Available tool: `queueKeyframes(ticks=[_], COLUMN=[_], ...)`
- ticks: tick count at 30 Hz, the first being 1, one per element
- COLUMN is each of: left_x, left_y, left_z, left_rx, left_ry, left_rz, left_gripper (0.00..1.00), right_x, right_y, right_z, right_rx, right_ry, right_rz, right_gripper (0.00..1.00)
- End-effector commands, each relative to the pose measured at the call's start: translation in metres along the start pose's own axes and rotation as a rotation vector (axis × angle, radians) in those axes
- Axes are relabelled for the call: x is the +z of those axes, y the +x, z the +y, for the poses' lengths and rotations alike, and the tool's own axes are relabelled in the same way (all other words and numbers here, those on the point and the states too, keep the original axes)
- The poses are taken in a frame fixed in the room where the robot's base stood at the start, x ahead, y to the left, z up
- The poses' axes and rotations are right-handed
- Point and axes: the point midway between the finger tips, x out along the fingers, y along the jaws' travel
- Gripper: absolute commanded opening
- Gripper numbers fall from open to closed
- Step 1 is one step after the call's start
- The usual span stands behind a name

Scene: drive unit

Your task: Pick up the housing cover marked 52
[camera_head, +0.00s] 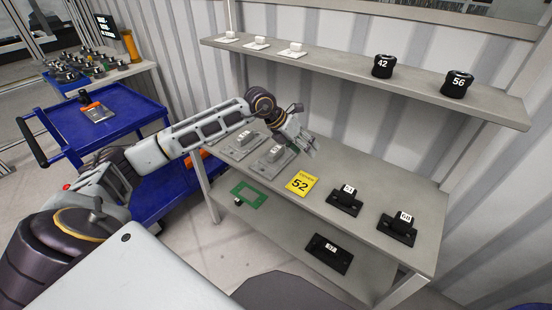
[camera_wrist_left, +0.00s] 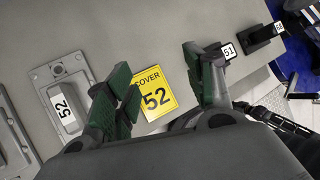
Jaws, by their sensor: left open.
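A yellow card printed "COVER 52" (camera_head: 301,184) lies flat on the grey workbench; it also shows in the left wrist view (camera_wrist_left: 154,92). A grey raised housing part labelled 52 (camera_wrist_left: 67,110) sits on its flat flange beside the card. It appears in the head view as the nearer of two grey parts (camera_head: 273,157). My left gripper (camera_head: 308,147) is above the bench, near that part and the card. In the left wrist view its green-padded fingers (camera_wrist_left: 160,72) are spread apart with nothing between them, framing the card. My right gripper is not seen.
Another grey part (camera_head: 244,138) sits at left. Black parts (camera_head: 345,200) (camera_head: 398,229) stand at right. A shelf (camera_head: 340,68) above holds white pieces and black knobs marked 42 and 56. A lower shelf holds a green frame (camera_head: 250,195) and a black part (camera_head: 329,253). A blue cart (camera_head: 120,118) stands left.

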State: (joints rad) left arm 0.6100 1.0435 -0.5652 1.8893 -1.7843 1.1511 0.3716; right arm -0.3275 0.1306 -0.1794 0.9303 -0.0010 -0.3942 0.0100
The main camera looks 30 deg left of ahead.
Motion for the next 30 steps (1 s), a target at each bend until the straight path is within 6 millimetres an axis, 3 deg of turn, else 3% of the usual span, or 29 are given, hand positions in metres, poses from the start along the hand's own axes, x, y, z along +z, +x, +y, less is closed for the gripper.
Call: queueKeyframes(ticks=[1,6,12,24,30], left_x=[0.002,0.001,-0.001,-0.002,-0.003], left_y=[-0.01,-0.043,-0.071,-0.076,-0.069], left_z=[0.019,0.075,0.111,0.116,0.119], left_rx=[0.066,0.27,0.41,0.431,0.43], left_ry=[0.006,0.004,-0.013,-0.017,-0.017], left_rz=[0.018,0.084,0.126,0.134,0.134], left_gripper=[0.54,0.54,0.54,0.54,0.54], right_x=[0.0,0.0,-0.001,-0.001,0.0], right_y=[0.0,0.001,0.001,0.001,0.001], right_z=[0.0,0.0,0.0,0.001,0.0], right_rx=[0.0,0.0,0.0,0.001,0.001], right_ry=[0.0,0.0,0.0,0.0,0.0], right_rz=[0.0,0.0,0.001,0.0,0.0], right_gripper=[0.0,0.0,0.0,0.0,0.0])
